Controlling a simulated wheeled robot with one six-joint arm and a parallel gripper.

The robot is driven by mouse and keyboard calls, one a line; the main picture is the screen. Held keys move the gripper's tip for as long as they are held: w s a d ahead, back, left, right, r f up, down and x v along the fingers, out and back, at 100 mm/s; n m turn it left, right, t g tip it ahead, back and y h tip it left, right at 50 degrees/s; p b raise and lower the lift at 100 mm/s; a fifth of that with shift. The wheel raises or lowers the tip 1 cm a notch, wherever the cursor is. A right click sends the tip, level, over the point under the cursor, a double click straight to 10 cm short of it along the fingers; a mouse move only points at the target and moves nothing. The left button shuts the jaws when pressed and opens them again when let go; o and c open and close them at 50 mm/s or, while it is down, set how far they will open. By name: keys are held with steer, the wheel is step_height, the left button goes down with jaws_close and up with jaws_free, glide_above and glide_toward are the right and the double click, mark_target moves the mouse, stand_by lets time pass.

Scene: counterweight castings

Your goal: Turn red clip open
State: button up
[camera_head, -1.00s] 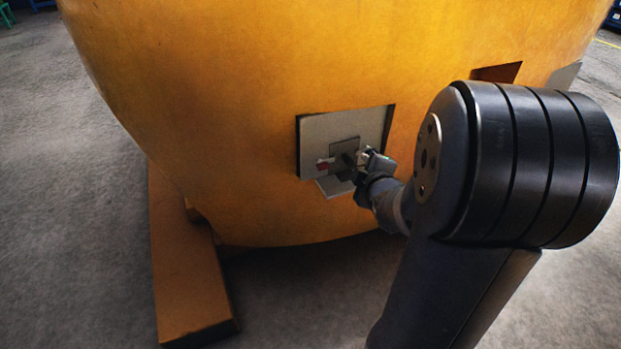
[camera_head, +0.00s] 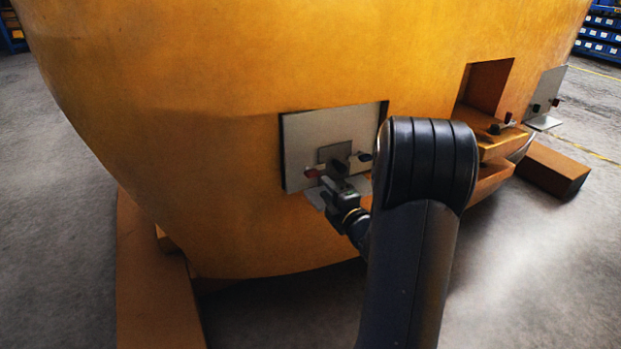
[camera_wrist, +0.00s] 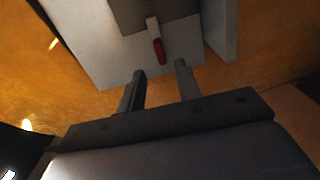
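The red clip (camera_head: 312,173) sits at the left of a small dark grey block (camera_head: 335,153) on a pale plate (camera_head: 300,132) set into the large yellow casting. In the wrist view the red clip (camera_wrist: 159,50) hangs from a pale stub, just beyond the fingertips and between their lines. My gripper (camera_head: 328,186) is just below and right of the clip; the wrist view shows its fingers (camera_wrist: 160,69) apart with nothing between them. Contact with the clip does not show. A dark-tipped handle (camera_head: 365,156) is on the block's right side.
Brown blocks (camera_head: 553,168) lie on the floor.

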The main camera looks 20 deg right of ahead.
mark_target(314, 176)
steer(key=w+b, duration=0.1)
steer(key=w, duration=0.7)
steer(key=shift+w+a, duration=0.15)
steer(key=shift+w, duration=0.15)
steer(key=shift+c, duration=0.4)
jaws_close()
